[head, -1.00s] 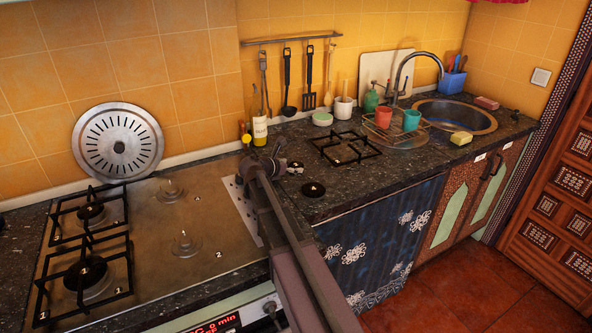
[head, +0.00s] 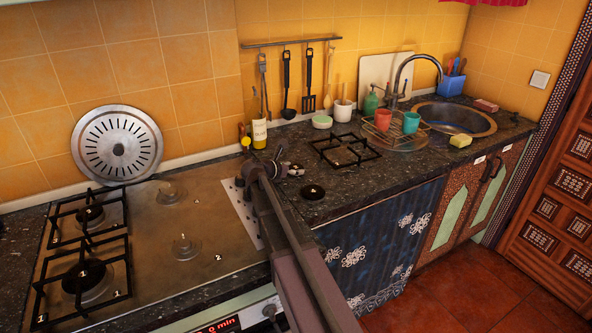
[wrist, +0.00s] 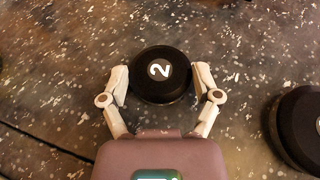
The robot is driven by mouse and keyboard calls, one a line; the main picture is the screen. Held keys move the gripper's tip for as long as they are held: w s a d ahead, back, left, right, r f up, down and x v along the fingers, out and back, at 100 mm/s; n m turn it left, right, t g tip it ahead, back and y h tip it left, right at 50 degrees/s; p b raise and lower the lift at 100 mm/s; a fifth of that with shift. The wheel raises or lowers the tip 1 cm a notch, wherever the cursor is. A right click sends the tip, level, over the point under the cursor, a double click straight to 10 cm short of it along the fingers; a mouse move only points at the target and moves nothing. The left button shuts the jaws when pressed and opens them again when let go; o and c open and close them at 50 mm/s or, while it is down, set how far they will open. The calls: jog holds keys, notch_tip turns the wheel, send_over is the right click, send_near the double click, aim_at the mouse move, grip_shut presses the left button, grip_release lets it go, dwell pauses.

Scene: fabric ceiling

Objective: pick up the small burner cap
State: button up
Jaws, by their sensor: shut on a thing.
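The small burner cap (wrist: 160,72) is round and black with a white 2 on top. In the wrist view it sits between the two fingers of my gripper (wrist: 160,82). The fingers touch its sides, and my gripper is shut on it. The cap looks level and at or close to the dark speckled worktop; I cannot tell if it is clear of it. In the head view my gripper (head: 280,164) is over the worktop just right of the stove, and its fingers largely hide the cap.
A larger black cap (head: 312,191) lies close by on the right, also in the wrist view (wrist: 300,130). The steel stove (head: 150,235) is to the left, with bare burners. A pan support (head: 345,150) and an oil bottle (head: 259,132) stand behind.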

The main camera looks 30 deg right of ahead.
aim_at(293, 168)
jog(key=shift+r, duration=0.2)
notch_tip(293, 168, up, 4)
jog(key=p, duration=0.4)
jog(key=shift+f, duration=0.2)
jog(key=s+a, duration=0.1)
jog(key=s, duration=0.4)
jog(key=s+a, duration=0.1)
jog(key=s, duration=0.4)
jog(key=s+a+r+p, duration=0.1)
jog(key=s, duration=0.4)
jog(key=shift+s+a, duration=0.2)
jog(key=shift+s, duration=0.1)
jog(key=shift+a, duration=0.15)
